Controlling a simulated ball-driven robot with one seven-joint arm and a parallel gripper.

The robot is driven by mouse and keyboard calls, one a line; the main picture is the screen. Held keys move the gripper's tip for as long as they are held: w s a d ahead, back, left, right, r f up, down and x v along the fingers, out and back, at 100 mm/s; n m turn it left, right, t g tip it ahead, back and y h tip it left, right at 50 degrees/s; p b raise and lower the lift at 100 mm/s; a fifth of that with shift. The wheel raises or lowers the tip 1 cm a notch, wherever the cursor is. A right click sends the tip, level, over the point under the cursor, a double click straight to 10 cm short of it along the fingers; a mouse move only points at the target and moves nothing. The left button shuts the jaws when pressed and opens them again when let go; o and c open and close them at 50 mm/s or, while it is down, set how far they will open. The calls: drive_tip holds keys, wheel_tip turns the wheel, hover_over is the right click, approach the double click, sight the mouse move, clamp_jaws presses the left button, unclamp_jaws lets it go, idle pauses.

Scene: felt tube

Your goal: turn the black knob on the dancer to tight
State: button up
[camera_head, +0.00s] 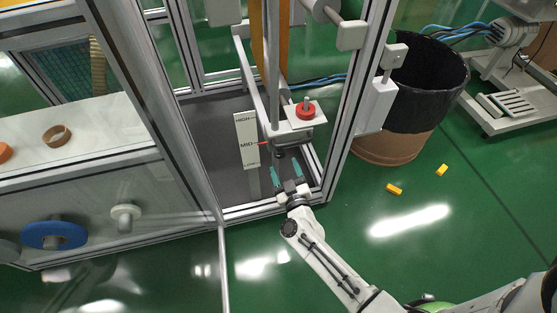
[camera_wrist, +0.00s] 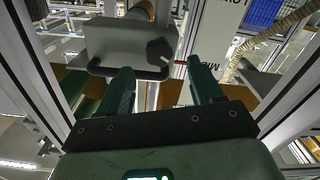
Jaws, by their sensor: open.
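The black knob (camera_wrist: 158,50) shows in the wrist view on the grey body of the dancer (camera_wrist: 112,42), at its lower right. In the head view the dark knob (camera_head: 280,153) is small, under the dancer's plate (camera_head: 300,123). My gripper (camera_head: 286,171) is open with teal fingers, just in front of and below the knob. In the wrist view my gripper (camera_wrist: 159,68) has its fingertips on either side of the knob's line, apart from it, with nothing between them. Any marking for tight cannot be read.
A scale plate (camera_head: 245,141) reads HIGH, MID, LOW, with a red pointer near MID. A red knob (camera_head: 305,110) sits on top of the plate. Metal frame posts (camera_head: 348,110) flank the opening. A lined bin (camera_head: 425,85) and orange pieces (camera_head: 394,189) are at right.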

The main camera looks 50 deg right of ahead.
sight(281, 156)
drive_tip(key=shift+b+x, duration=0.65)
drive_tip(key=shift+x, duration=2)
drive_tip(key=shift+c, duration=0.3)
drive_tip(key=c, duration=1)
drive_tip(key=shift+m, duration=0.4)
drive_tip(key=m+p, duration=0.1)
drive_tip(key=m, duration=0.2)
drive_tip(key=shift+d+m, duration=0.1)
drive_tip(key=shift+m, duration=0.2)
drive_tip(key=m, duration=0.4)
drive_tip(key=shift+m, duration=0.4)
